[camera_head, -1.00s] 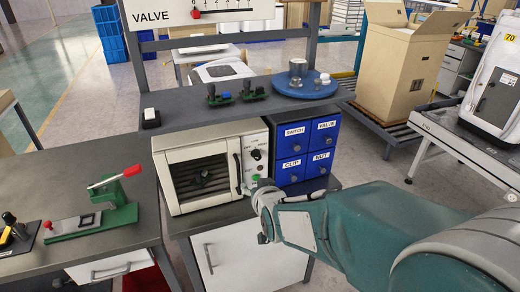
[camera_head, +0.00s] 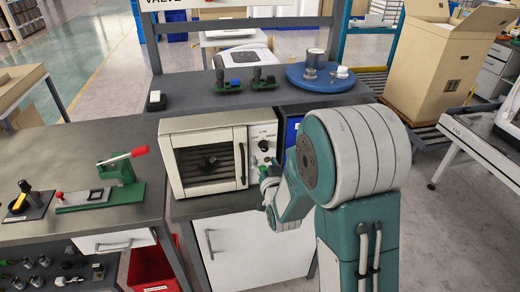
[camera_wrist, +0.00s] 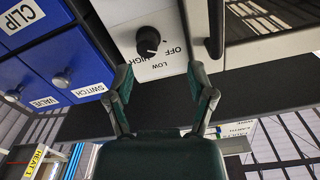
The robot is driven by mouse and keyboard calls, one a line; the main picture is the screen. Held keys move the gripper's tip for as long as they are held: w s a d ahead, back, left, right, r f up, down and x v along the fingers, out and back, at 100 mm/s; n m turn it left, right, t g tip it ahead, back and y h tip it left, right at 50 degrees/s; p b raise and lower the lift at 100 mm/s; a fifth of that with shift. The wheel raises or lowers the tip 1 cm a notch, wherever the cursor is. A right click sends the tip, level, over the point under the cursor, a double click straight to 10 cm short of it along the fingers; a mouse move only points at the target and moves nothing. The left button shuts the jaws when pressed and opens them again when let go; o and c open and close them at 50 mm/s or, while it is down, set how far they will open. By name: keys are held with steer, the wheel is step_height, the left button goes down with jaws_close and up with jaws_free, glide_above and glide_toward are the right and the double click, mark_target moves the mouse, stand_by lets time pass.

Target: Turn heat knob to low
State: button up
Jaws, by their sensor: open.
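The heat knob (camera_wrist: 148,40) is a round black dial on the oven's pale control panel, with OFF, HIGH and LOW printed around it in the wrist view. A black knob (camera_head: 263,145) also shows on the panel in the head view. I cannot tell its exact setting. The oven (camera_head: 207,160) is a white box with a closed glass door. My gripper (camera_wrist: 160,74) is open and empty, its two green-padded fingers spread in front of the panel. The knob lies beyond the fingertips, between their lines and apart from them. In the head view my arm partly hides the panel's lower part.
Blue labelled drawers (camera_wrist: 60,60) stand beside the oven. The oven door handle (camera_wrist: 214,30) is close to one finger in the wrist view. A shelf (camera_head: 180,105) above the oven holds small parts and a blue round tray (camera_head: 315,84). A green lever press (camera_head: 118,185) stands on the left bench.

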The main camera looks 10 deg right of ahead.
mark_target(266, 150)
steer(key=w+d, duration=0.1)
steer(key=w, duration=0.2)
steer(key=w+d, duration=0.1)
steer(key=shift+w+d, duration=0.25)
steer(key=shift+d, duration=0.1)
steer(key=shift+w, duration=0.35)
steer(key=shift+w+a, duration=0.3)
steer(key=shift+a, duration=0.7)
steer(key=shift+d, duration=0.35)
steer(key=c, duration=0.9)
steer(key=shift+d, duration=0.2)
jaws_close()
